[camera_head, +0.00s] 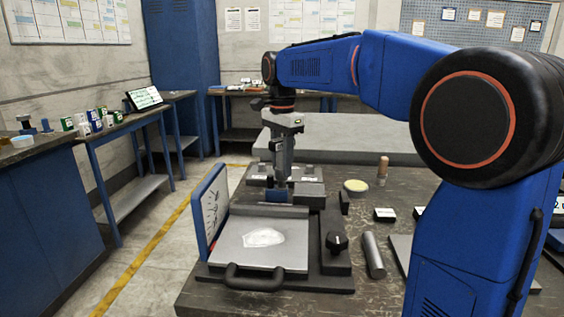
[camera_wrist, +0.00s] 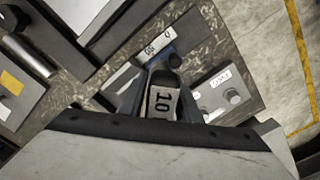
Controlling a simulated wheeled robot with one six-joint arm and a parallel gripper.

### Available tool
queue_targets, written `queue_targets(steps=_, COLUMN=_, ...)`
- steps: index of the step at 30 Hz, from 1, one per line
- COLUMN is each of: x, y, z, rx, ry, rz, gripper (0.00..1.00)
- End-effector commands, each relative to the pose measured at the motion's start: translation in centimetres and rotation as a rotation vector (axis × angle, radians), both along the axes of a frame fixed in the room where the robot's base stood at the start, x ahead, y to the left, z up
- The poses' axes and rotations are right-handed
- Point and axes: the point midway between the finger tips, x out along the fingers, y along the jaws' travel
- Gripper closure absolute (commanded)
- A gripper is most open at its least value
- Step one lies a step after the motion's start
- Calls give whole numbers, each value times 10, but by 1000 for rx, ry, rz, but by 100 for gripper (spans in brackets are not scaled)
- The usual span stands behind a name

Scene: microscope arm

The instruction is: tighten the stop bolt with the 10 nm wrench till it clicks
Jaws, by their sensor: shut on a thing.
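My gripper (camera_head: 281,178) points down over the dark fixture at the back of the near bench. In the wrist view my gripper (camera_wrist: 155,85) is shut on a piece with a white label reading 10, which I take as the 10 nm wrench (camera_wrist: 163,102). Most of the wrench is hidden by the jaws. Beside it in the wrist view is a grey plate (camera_wrist: 228,92) with a small white label, too small to read surely, and short round posts. I cannot tell which post is the stop bolt, or whether the wrench touches one.
In front of the gripper lies a grey plate (camera_head: 230,243) with a black handle and an upright blue panel (camera_head: 207,211).

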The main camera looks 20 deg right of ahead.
Motion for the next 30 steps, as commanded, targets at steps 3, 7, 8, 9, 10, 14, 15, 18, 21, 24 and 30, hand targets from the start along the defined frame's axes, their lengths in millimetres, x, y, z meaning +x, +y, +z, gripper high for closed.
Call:
queue_targets(steps=3, x=0, y=0, z=-2, rx=0, ry=-1, rz=0, gripper=100)
queue_targets(steps=7, x=0, y=0, z=-5, rx=0, ry=0, rz=0, gripper=100)
queue_targets(steps=8, x=0, y=0, z=-5, rx=0, ry=0, rz=0, gripper=100)
queue_targets(steps=9, x=0, y=0, z=-6, rx=0, ry=0, rz=0, gripper=100)
queue_targets(steps=10, x=0, y=0, z=-7, rx=0, ry=0, rz=0, gripper=100)
queue_targets(steps=14, x=0, y=0, z=-9, rx=0, ry=0, rz=0, gripper=100)
queue_targets(steps=15, x=0, y=0, z=-10, rx=0, ry=0, rz=0, gripper=100)
queue_targets(steps=18, x=0, y=0, z=-12, rx=0, ry=0, rz=0, gripper=100)
queue_targets(steps=21, x=0, y=0, z=-14, rx=0, ry=0, rz=0, gripper=100)
queue_targets(steps=24, x=0, y=0, z=-16, rx=0, ry=-1, rz=0, gripper=100)
queue_targets(steps=30, x=0, y=0, z=-20, rx=0, ry=0, rz=0, gripper=100)
